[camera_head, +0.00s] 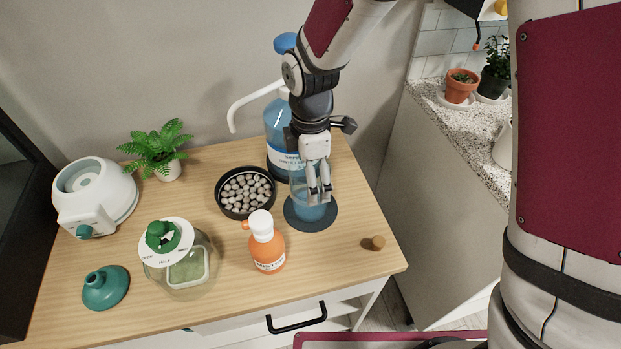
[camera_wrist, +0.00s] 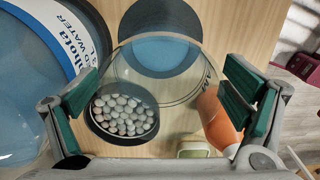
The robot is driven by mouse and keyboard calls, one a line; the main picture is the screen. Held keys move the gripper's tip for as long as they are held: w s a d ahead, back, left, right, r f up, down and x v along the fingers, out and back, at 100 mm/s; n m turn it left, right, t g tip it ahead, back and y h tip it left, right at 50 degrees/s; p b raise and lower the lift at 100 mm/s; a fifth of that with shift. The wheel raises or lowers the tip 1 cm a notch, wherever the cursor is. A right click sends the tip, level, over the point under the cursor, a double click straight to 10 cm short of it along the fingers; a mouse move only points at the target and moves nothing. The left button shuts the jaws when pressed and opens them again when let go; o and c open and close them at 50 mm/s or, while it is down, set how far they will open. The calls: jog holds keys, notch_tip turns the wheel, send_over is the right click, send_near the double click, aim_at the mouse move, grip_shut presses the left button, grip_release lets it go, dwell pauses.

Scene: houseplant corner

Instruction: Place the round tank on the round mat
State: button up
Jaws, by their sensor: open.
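The round tank (camera_head: 299,196) is a clear, see-through vessel with blue liquid low inside. It stands upright over the round mat (camera_head: 324,222), a dark blue-grey disc near the right side of the table, and seems to rest on it. My gripper (camera_head: 318,196) is above the tank, pointing down, and hides part of it. In the wrist view, the tank (camera_wrist: 122,67) shows its wide rim between my two open, green-padded fingers (camera_wrist: 165,100), with a gap on each side. The mat (camera_wrist: 158,12) shows beyond and through it.
A big blue water bottle (camera_head: 276,125) stands close behind. A black bowl of pebbles (camera_head: 228,207) and an orange bottle (camera_head: 265,252) stand to the left. A cork (camera_head: 374,243) lies at right. A lidded glass jar (camera_head: 205,278), teal funnel (camera_head: 105,289), white device (camera_head: 98,195) and fern (camera_head: 156,150) are farther left.

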notch_tip(320, 180, up, 10)
jog(key=s+d+r+m, duration=0.3)
jog(key=d+r+m, duration=0.1)
jog(key=d+r, duration=0.2)
jog(key=s+d+r+m+t, duration=0.1)
jog(key=s+d+r+m, duration=0.1)
jog(key=s+d+m, duration=0.5)
jog(key=s+d+r+m+t, duration=0.2)
jog(key=s+d+m, duration=0.5)
jog(key=s+m, duration=0.3)
jog(key=shift+s+d+r+p, duration=0.15)
jog(key=shift+s+r+p, duration=0.2)
jog(key=shift+s, duration=0.9)
jog(key=shift+r, duration=0.15)
jog(key=shift+t, duration=0.6)
notch_tip(320, 180, up, 6)
jog(key=p, duration=0.4)
jog(key=shift+w+f, duration=0.1)
jog(key=shift+f, duration=0.15)
